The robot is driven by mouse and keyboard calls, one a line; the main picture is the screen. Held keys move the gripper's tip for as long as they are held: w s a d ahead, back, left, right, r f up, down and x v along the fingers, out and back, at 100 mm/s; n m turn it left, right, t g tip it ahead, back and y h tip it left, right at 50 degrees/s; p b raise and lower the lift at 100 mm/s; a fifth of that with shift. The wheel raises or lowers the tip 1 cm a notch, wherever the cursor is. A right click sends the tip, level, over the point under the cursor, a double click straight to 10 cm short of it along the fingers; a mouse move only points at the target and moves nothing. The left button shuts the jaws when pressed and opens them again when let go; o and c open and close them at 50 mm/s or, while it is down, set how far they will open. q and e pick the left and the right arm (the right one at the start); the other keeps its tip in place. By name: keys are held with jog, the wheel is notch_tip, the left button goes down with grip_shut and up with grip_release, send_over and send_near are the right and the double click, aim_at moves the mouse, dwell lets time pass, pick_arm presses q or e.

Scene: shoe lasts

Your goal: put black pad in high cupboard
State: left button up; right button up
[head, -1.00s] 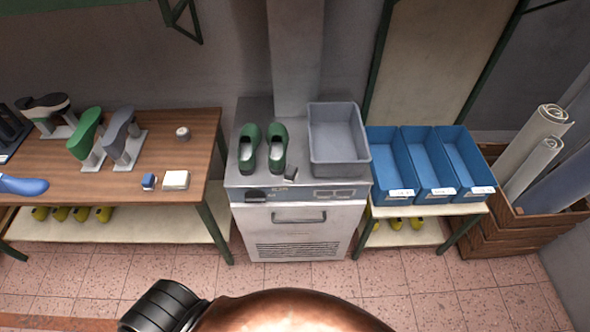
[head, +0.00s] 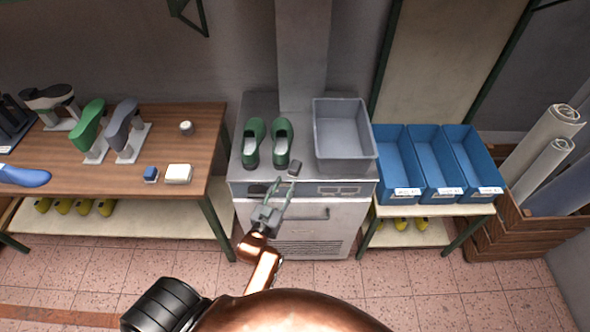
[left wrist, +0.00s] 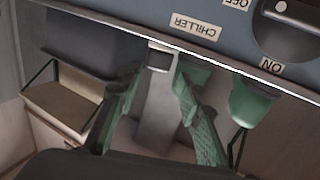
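A small dark block, which looks like the black pad (head: 295,168), lies on top of the chiller at its front edge, right of the green shoes. It also shows in the left wrist view, where the pad (left wrist: 160,60) appears between the fingertips and beyond them. My left gripper (head: 284,183) is open and empty in front of the chiller's top edge, just short of the pad. Its two fingers (left wrist: 156,82) are spread apart in the left wrist view. My right gripper is not in view.
A pair of green shoes (head: 268,143) stands left of the pad. A grey bin (head: 343,160) stands behind it to the right on the chiller (head: 345,215). Blue bins (head: 432,165) stand on a right-hand table. A wooden workbench (head: 190,150) with shoe lasts is at left.

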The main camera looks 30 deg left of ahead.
aim_at(292, 171)
pick_arm(q)
jog(key=w, duration=0.5)
jog(key=w+a, duration=0.1)
jog(key=w, duration=0.1)
jog(key=shift+w+r, duration=0.15)
jog(key=shift+r, duration=0.15)
jog(key=shift+c, duration=0.6)
jog(key=c, duration=0.7)
jog(key=shift+r, duration=0.15)
